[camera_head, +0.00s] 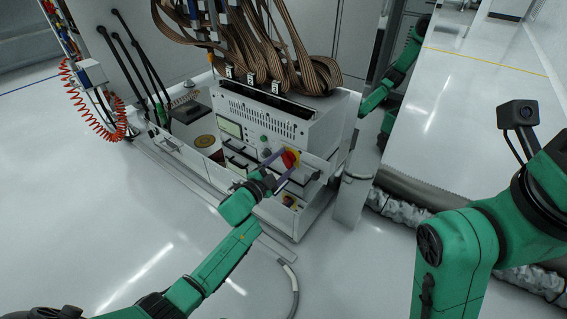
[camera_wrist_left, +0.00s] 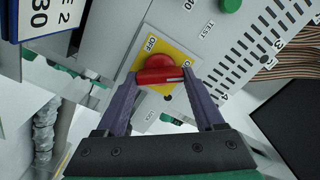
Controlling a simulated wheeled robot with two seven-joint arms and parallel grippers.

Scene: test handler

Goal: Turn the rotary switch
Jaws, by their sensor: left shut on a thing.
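The rotary switch (camera_head: 291,158) has a red knob on a yellow plate, on the front of the grey test unit. In the left wrist view the red knob (camera_wrist_left: 157,68) sits on the yellow plate, with "OFF" printed at its upper left and another label partly hidden by a finger. My left gripper (camera_head: 279,168) reaches the switch from the front. In the left wrist view its purple fingers (camera_wrist_left: 160,79) are on either side of the knob, shut on it. My right arm (camera_head: 465,250) shows at the right; its gripper is out of view.
A cable (camera_head: 291,275) lies on the floor. The floor in front is mostly clear.

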